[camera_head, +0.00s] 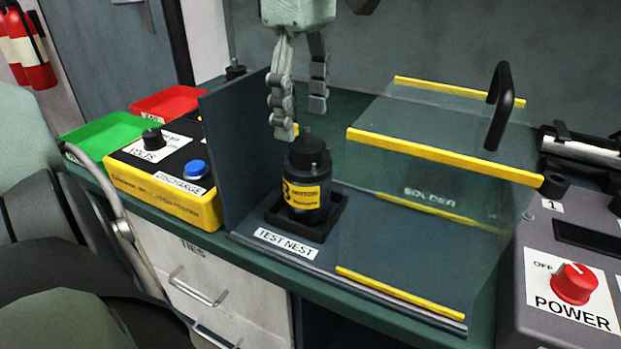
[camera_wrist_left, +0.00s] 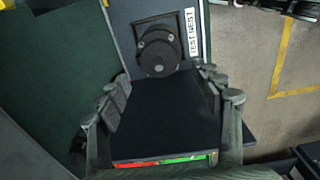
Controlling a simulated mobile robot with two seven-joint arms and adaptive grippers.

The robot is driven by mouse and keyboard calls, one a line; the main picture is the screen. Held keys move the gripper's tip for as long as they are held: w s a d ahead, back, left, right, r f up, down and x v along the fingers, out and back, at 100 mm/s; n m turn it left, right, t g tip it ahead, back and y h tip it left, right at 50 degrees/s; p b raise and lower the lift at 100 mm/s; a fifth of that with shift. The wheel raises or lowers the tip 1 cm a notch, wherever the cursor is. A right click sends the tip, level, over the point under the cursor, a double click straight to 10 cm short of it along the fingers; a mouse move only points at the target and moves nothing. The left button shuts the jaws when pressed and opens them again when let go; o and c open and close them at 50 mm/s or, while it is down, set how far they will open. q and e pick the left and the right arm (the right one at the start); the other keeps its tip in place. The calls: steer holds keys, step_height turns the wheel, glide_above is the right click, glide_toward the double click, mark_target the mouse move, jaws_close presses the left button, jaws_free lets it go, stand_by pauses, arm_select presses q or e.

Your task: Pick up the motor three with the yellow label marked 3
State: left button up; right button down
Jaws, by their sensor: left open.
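The motor with the yellow label marked 3 (camera_head: 304,190) is black and stands upright in the square black test nest (camera_head: 322,230) on the bench. In the left wrist view its round top (camera_wrist_left: 158,55) shows beyond the fingertips. My left gripper (camera_head: 299,118) is open and empty. It hangs pointing down, a little above and behind the motor in the head view. In the left wrist view its two fingers (camera_wrist_left: 168,85) are spread apart, with the motor ahead of the gap between them. My right gripper is not in view.
A dark upright panel (camera_head: 240,145) stands left of the nest. A clear cover with yellow edges and a black handle (camera_head: 500,105) stands to the right. Beyond the panel are a yellow discharge box (camera_head: 165,190), a green tray (camera_head: 100,137) and a red tray (camera_head: 167,101).

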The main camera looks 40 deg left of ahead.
mark_target(308, 127)
arm_select(q)
steer(key=f, duration=0.4)
steer(key=shift+d+f, duration=0.3)
steer(key=shift+w, duration=0.1)
jaws_close()
steer(key=shift+w+r, duration=0.1)
steer(key=shift+r, duration=0.1)
